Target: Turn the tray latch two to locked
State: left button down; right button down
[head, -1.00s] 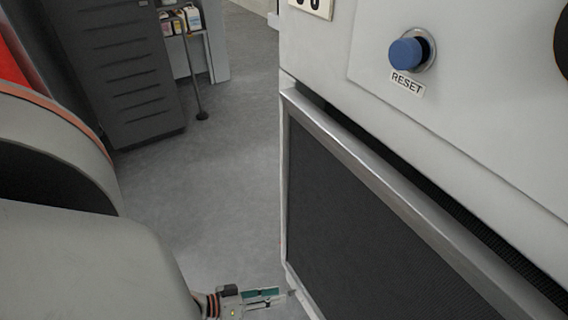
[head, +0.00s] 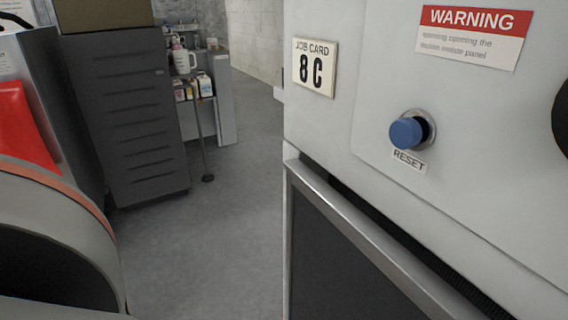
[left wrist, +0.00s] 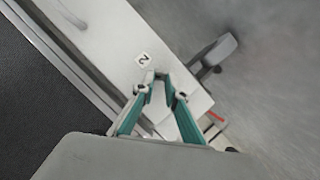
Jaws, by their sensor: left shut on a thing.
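In the left wrist view, my left gripper (left wrist: 159,78), with teal fingers, is at a pale machine panel (left wrist: 112,35), just below a small white label marked 2 (left wrist: 143,58). Its fingers close in on a small pale piece (left wrist: 158,92), which I take to be tray latch two. The fingers hide most of the latch, so I cannot tell its angle. My left gripper is out of the head view. My right gripper is in neither view.
A dark cabinet (head: 125,120) and a shelf of bottles stand behind. Grey floor (head: 215,250) lies clear between.

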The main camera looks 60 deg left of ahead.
pick_arm(q)
jog(key=shift+a+f+n+t+h, duration=0.2)
jog(key=shift+n+h, duration=0.4)
jog(key=shift+n, duration=0.45)
jog(key=shift+f+n+t+h, duration=0.1)
jog(key=shift+n+t+h, duration=0.2)
jog(key=shift+n+h, duration=0.55)
jog(key=shift+n, duration=0.8)
jog(key=c, duration=2)
grip_release()
jog(key=shift+c, duration=0.2)
jog(key=v, duration=1.2)
